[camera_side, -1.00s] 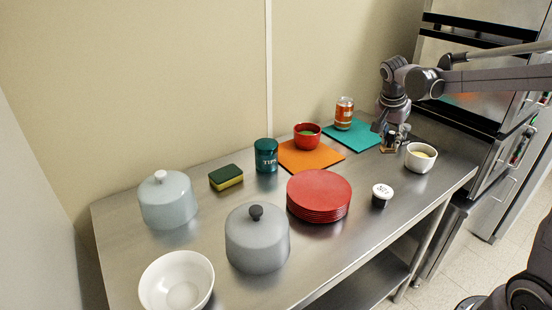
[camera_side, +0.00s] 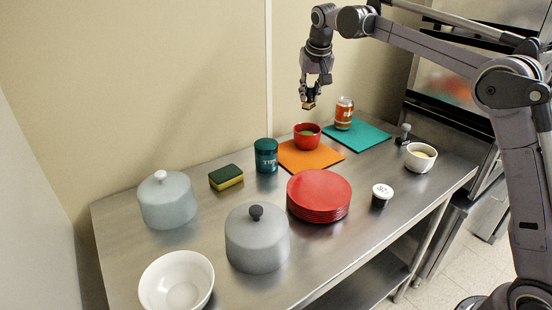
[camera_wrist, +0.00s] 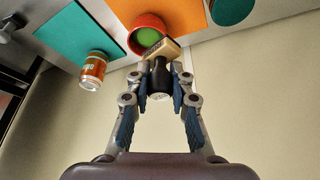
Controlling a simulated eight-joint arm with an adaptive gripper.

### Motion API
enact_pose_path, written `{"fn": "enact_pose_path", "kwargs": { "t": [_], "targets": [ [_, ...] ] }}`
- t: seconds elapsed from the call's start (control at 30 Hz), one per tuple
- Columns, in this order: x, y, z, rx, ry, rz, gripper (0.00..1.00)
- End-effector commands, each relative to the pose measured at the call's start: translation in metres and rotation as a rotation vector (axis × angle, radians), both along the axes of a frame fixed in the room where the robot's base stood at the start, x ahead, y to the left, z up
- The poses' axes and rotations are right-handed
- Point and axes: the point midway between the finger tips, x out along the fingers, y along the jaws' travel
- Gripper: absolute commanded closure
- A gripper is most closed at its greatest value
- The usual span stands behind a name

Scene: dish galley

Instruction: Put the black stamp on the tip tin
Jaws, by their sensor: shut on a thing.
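My gripper (camera_side: 309,92) is shut on the black stamp (camera_wrist: 158,85), in the air above and behind the red bowl. The stamp's wooden base also shows below my fingers in the side view (camera_side: 309,105). In the wrist view the stamp sits between my fingertips (camera_wrist: 160,78), its dark handle toward me and its wooden block pointing away. The tip tin (camera_side: 266,157), a teal tin with pale lettering, stands upright left of the orange mat. Its flat top is bare, and its round teal top shows in the wrist view (camera_wrist: 232,10).
A red bowl (camera_side: 307,144) stands on the orange mat (camera_side: 325,158); an orange can (camera_side: 344,121) stands on the teal mat (camera_side: 371,134). A sponge (camera_side: 226,177) lies left of the tin, red plates (camera_side: 320,188) in front. A grey-handled object (camera_side: 404,138) stands at right.

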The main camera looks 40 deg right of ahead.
Motion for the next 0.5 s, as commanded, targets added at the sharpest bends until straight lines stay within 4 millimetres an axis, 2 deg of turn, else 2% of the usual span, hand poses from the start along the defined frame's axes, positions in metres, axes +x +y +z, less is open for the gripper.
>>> {"fn": "enact_pose_path", "kwargs": {
  "t": [0.17, 0.5],
  "targets": [
    [0.011, 0.019, -0.005, -0.001, -0.003, 0.035, 1.00],
    [0.042, 0.077, -0.045, -0.002, -0.002, 0.033, 1.00]
  ]
}}
